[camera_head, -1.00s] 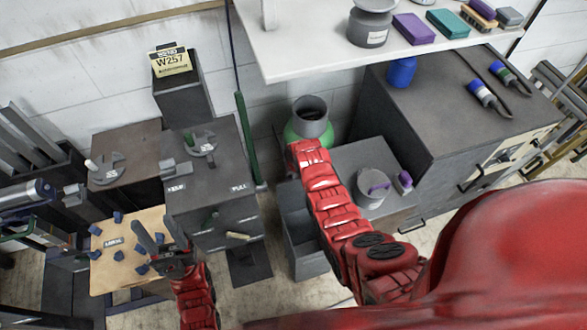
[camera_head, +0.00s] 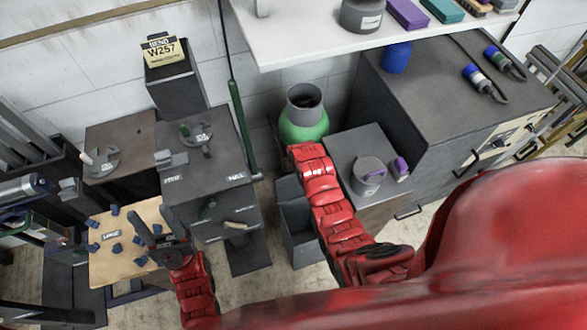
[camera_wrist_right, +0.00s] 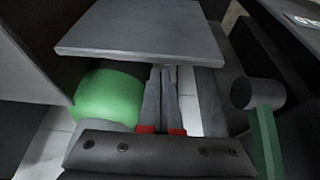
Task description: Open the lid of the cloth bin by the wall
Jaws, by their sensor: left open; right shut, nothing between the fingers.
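A dark grey bin (camera_head: 301,245) stands on the floor by the wall, between the two cabinets, partly covered by my right arm. A flat grey panel (camera_wrist_right: 155,32) fills the top of the right wrist view; I cannot tell for certain that it is the bin's lid. My right gripper (camera_wrist_right: 163,74) is shut and empty, its fingertips at the panel's near edge; contact is unclear. The right hand is hidden behind its arm in the head view. My left gripper (camera_head: 158,226) is open and empty over the wooden board with blue pieces (camera_head: 128,246).
A green vessel (camera_head: 303,131) with a grey collar stands behind the bin and shows in the right wrist view (camera_wrist_right: 108,97). A green rod (camera_head: 241,126) leans left of it. Cabinets (camera_head: 206,172) flank the bin; a white shelf (camera_head: 300,40) overhangs the back.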

